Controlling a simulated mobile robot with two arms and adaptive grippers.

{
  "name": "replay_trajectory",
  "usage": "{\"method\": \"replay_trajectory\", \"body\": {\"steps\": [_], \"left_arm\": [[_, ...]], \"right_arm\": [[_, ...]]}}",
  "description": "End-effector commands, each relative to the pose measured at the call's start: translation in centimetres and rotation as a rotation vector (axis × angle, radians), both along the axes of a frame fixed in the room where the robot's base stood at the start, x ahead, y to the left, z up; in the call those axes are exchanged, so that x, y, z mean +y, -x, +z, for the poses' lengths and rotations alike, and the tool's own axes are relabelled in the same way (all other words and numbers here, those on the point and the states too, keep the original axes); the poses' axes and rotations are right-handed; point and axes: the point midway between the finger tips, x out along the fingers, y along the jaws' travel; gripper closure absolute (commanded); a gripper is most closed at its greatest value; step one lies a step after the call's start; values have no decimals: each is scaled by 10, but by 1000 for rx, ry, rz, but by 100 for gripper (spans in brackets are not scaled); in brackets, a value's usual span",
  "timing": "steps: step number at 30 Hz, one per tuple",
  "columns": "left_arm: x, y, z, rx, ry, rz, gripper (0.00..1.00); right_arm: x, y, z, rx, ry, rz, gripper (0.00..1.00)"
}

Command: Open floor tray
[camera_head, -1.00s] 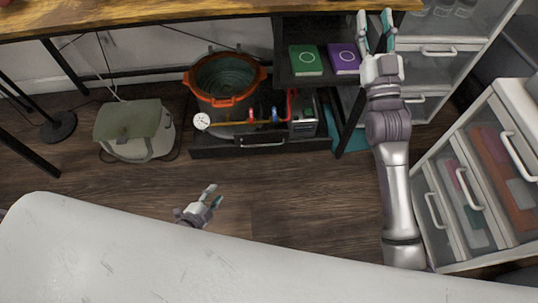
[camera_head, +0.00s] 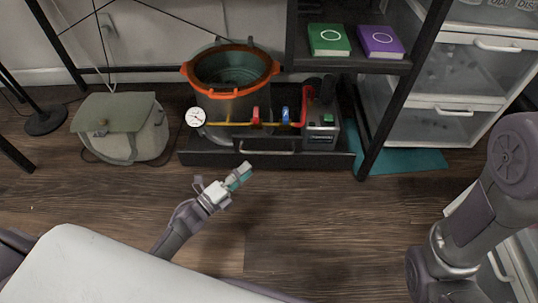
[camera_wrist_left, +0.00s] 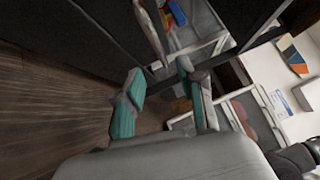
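The floor tray (camera_head: 205,158) is a low black tray under the bench with a metal bar handle (camera_head: 267,151) on its front. It carries an orange-rimmed pot (camera_head: 231,85) and a pump (camera_head: 321,126) with red and blue valves. My left gripper (camera_head: 245,173) is over the floor just in front of the tray, below and left of the handle in the head view, apart from it. In the left wrist view its two teal-padded fingers (camera_wrist_left: 160,75) are spread with nothing between them. My right arm (camera_head: 480,215) shows at the right; its gripper is out of view.
A green-grey bag (camera_head: 122,128) stands on the floor left of the tray. A shelf with a green book (camera_head: 329,40) and a purple book (camera_head: 381,42) is above right. White drawers (camera_head: 445,85) stand at the right. The wooden floor before the tray is clear.

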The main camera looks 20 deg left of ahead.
Motion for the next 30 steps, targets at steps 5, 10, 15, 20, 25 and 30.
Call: {"method": "replay_trajectory", "body": {"steps": [5, 10, 15, 20, 25, 30], "left_arm": [[-20, -36, 1, -3, 2, -2, 61], [-36, -63, 6, -2, 2, -1, 61], [-46, -80, 9, 0, 1, 0, 61], [-49, -86, 12, 3, 2, 1, 61], [-49, -87, 12, 3, 2, 1, 61], [-49, -87, 12, 3, 2, 1, 76]], "right_arm": [[0, 5, -16, -12, 1, -1, 60], [0, 4, -29, -12, 1, -1, 60], [0, 4, -36, -11, 2, -2, 60], [0, 4, -38, -11, 2, -2, 60], [1, 4, -37, -12, 1, -1, 60], [1, 4, -37, -12, 1, -1, 60]]}}
